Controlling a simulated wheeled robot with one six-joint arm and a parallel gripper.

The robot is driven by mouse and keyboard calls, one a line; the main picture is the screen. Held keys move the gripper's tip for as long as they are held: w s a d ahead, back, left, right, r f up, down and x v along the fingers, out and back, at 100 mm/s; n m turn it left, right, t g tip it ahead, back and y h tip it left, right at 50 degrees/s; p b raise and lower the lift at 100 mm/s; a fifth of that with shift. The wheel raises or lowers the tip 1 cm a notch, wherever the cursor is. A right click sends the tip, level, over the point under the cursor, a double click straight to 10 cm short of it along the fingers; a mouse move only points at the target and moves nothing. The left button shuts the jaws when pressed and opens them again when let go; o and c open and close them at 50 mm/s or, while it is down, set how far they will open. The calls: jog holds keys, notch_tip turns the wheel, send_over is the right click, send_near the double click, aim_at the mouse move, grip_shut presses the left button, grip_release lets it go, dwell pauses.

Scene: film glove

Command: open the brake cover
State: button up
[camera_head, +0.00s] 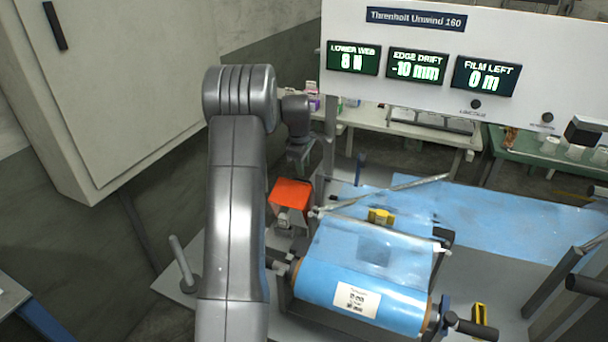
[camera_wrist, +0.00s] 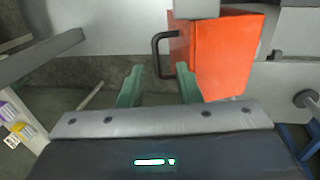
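The brake cover is an orange box (camera_head: 291,194) on the left side of the film machine. It fills the upper right of the wrist view (camera_wrist: 232,52), where a black handle (camera_wrist: 157,55) sticks out from its left side. My gripper (camera_head: 302,158) is just above and behind the cover in the head view. In the wrist view its two green fingers (camera_wrist: 159,84) are apart with nothing held. The handle's lower end shows between the fingertips, nearer the right one. I cannot tell whether that finger touches the handle or cover. The cover looks shut.
A blue film roll (camera_head: 358,296) lies right of the cover, with a slanted metal bar (camera_head: 385,193) behind it. A grey lever (camera_head: 184,262) stands at the left. A white display panel (camera_head: 440,55) spans the upper right, and a beige cabinet (camera_head: 110,90) stands at the left.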

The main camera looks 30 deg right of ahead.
notch_tip(320, 180, up, 9)
jog(key=s+a+b, duration=0.1)
jog(key=shift+a, duration=0.2)
jog(key=shift+s+r, duration=0.1)
grip_shut()
jog(key=m+t+h+b, duration=0.3)
jog(key=m+b, duration=0.6)
jog(key=m, duration=0.9)
send_near(302, 180)
jog(key=p+x, duration=0.1)
jog(key=x, duration=0.5)
jog(key=shift+d+f, duration=0.1)
jog(key=shift+f, duration=0.25)
